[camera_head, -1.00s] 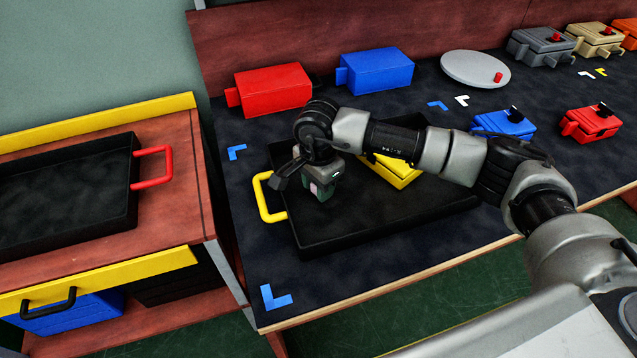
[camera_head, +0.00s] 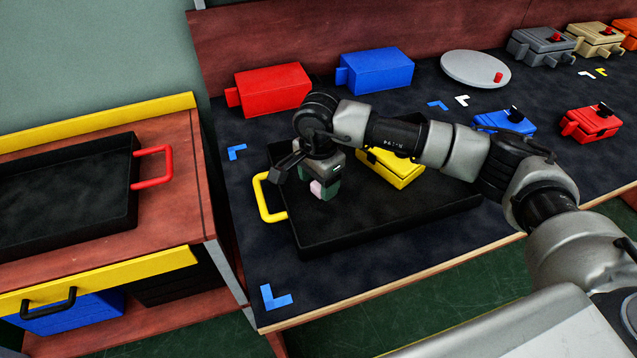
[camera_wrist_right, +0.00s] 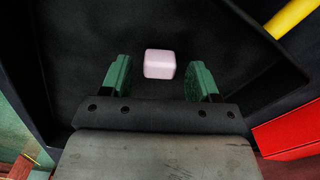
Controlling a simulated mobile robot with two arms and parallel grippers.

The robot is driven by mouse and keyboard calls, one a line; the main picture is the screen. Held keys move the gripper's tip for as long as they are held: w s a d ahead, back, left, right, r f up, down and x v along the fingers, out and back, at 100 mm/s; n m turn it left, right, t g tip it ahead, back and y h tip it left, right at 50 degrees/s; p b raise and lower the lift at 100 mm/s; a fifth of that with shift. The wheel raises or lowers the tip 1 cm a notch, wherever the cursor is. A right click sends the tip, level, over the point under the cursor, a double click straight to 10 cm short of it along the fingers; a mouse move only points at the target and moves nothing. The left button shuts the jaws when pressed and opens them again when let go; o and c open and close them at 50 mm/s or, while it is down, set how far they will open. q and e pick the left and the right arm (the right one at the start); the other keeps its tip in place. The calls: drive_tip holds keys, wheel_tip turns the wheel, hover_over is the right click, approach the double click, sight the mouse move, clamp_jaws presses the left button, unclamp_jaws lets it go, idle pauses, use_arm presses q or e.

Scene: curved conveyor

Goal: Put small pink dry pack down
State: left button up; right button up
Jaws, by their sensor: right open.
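The small pink pack (camera_wrist_right: 160,64) shows in the right wrist view as a pale pink block over the black tray floor, between and just beyond the green fingertips. In the head view the pink pack (camera_head: 317,187) shows at the fingers, low over the left part of the black tray (camera_head: 380,228). My right gripper (camera_wrist_right: 160,80) is open, with a gap on each side of the pack. In the head view my right gripper (camera_head: 320,188) points down inside the tray. Whether the pack rests on the tray floor is hard to tell. My left gripper is out of view.
A yellow box (camera_head: 397,168) sits in the tray behind my right arm. The tray has a yellow handle (camera_head: 266,200) at its left. A red box (camera_head: 272,90) and a blue box (camera_head: 380,70) stand behind it. Another black tray (camera_head: 70,205) lies on the left cabinet.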

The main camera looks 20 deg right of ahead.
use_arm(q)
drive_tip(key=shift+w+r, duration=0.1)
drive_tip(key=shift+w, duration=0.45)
use_arm(e)
wheel_tip(320, 180, up, 11)
drive_tip(key=shift+f, duration=0.15)
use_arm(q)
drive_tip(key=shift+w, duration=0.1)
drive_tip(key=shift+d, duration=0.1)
